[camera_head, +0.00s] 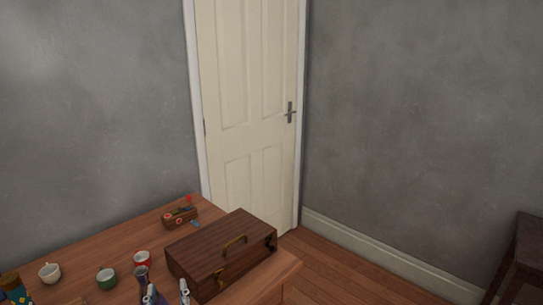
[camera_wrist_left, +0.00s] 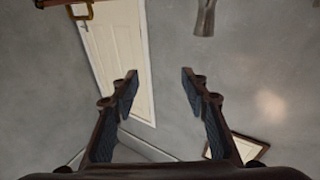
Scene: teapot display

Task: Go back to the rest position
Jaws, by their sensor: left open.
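My left gripper (camera_head: 168,291) shows at the bottom edge of the head view, in front of the wooden box on the table. In the left wrist view its two fingers (camera_wrist_left: 160,77) are spread wide, with nothing between them. The rest of the left arm is cut off by the frame's lower edge in the head view. My right gripper is in neither view.
The wooden table (camera_head: 130,238) bears a dark box (camera_head: 222,248) with a brass handle, a small wooden toy-like item (camera_head: 180,214), a white cup (camera_head: 49,272), a green cup (camera_head: 106,278), a red cup (camera_head: 142,258) and a purple vase (camera_head: 142,279). A closed door (camera_head: 250,100) stands behind.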

